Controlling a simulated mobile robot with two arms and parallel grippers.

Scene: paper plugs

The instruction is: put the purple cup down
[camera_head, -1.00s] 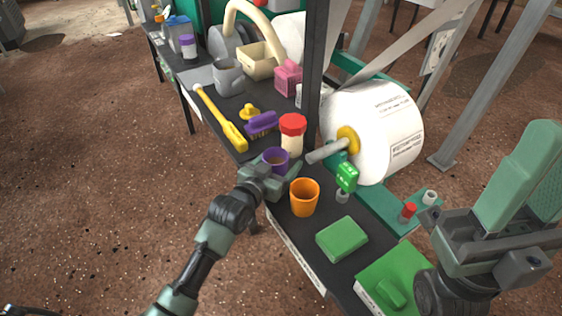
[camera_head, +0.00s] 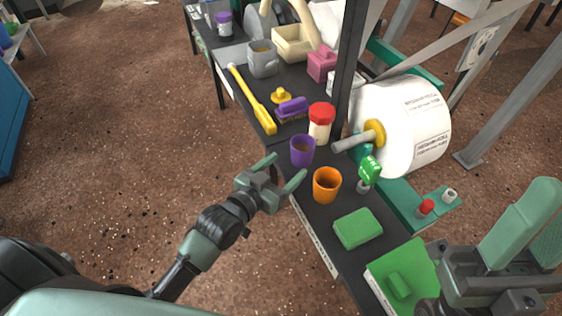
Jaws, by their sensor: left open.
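The purple cup (camera_head: 302,152) stands upright on the dark bench top, just in front of the red-lidded jar (camera_head: 321,121). My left gripper (camera_head: 285,172) is open and empty at the bench's front edge, its fingers pointing toward the cup, with a gap between them and the cup. My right gripper (camera_head: 520,235) is at the lower right of the picture; two broad green finger parts show, but whether they are parted at the tips is hard to tell.
An orange cup (camera_head: 326,186) stands close to the purple cup. A green block (camera_head: 358,228) lies nearer to me. A purple brush (camera_head: 292,108) and a yellow-handled tool (camera_head: 254,101) lie behind. A large white roll (camera_head: 405,128) stands at the right.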

